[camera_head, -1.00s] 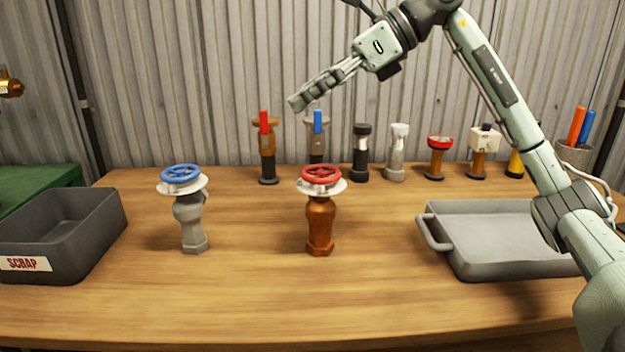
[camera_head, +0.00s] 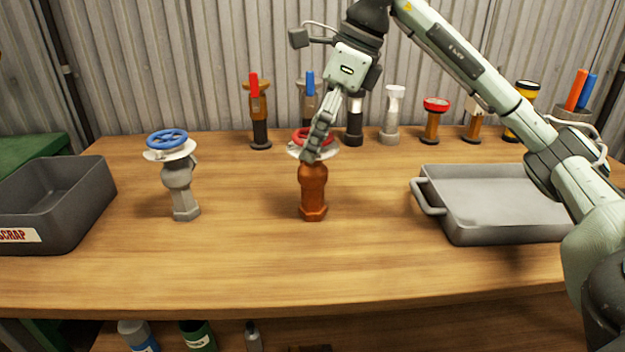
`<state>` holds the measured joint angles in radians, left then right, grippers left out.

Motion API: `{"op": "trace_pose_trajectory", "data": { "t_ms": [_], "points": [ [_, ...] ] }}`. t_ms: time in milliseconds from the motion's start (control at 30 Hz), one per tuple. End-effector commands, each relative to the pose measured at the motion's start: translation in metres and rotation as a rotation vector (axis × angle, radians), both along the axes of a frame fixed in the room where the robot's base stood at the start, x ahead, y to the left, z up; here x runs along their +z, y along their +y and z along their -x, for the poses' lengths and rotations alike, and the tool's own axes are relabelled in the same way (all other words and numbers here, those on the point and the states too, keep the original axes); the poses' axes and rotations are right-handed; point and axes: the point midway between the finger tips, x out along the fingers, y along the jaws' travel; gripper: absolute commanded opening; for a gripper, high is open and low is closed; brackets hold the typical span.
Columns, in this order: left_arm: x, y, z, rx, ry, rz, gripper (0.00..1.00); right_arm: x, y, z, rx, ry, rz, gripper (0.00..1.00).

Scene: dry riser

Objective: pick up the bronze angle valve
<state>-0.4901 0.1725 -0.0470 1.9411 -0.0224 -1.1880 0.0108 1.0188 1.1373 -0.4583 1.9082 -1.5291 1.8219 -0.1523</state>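The bronze angle valve (camera_head: 313,192) stands upright on the wooden bench near the middle, with a red handwheel over a white disc on top. My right gripper (camera_head: 313,150) points down over it, and its fingers cover part of the handwheel and disc. The fingers are seen edge-on, so I cannot tell whether they are open or shut, or whether they touch the valve. A grey angle valve (camera_head: 180,187) with a blue handwheel stands upright to the left. My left gripper is not in view.
A dark scrap bin (camera_head: 60,200) sits at the left and a grey metal tray (camera_head: 500,205) with handles at the right, under my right arm. Several valves and nozzles, including a red-lever one (camera_head: 259,115), line the bench's back. The front of the bench is clear.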

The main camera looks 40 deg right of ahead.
Motion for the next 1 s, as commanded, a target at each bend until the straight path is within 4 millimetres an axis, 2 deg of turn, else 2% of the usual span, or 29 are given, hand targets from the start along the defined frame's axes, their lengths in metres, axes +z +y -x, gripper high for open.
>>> {"op": "trace_pose_trajectory", "data": {
  "t_ms": [200,867,1000],
  "points": [
    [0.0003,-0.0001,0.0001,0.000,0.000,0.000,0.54,-0.0004,0.0004,-0.0005,0.001,-0.002,0.000,0.99],
    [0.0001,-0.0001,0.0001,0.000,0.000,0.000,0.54,-0.0001,0.0002,-0.0005,0.000,-0.002,-0.001,0.17],
    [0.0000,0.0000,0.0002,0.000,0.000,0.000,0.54,0.0011,0.0002,-0.0007,0.000,-0.004,-0.001,0.15]
  ]
}}
